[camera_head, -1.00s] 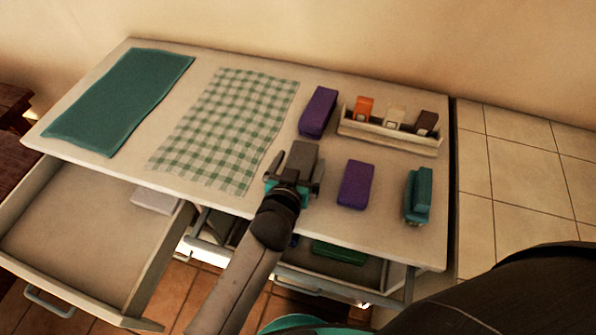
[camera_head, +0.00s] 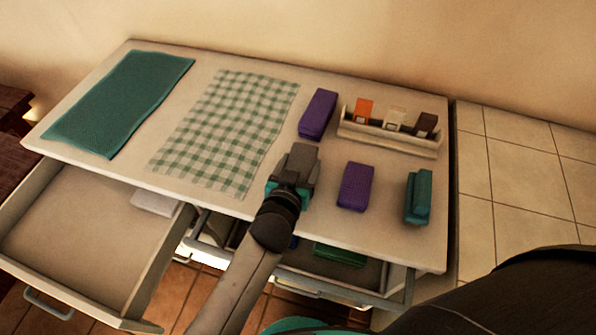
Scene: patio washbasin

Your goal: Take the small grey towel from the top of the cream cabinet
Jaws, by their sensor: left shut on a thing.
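The small grey towel (camera_head: 301,158) is a folded block on top of the cream cabinet (camera_head: 400,240), just right of the checked cloth. My left gripper (camera_head: 294,178) reaches in from the front edge and is shut on the grey towel, with a finger along each side. I cannot tell whether the towel is off the surface. My right gripper is out of view.
A green-checked cloth (camera_head: 225,130) and a teal mat (camera_head: 120,100) lie to the left. Purple folded towels (camera_head: 317,113) (camera_head: 355,187), a teal one (camera_head: 418,197) and a cream holder (camera_head: 385,137) stand right. An open drawer (camera_head: 85,235) juts out front left.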

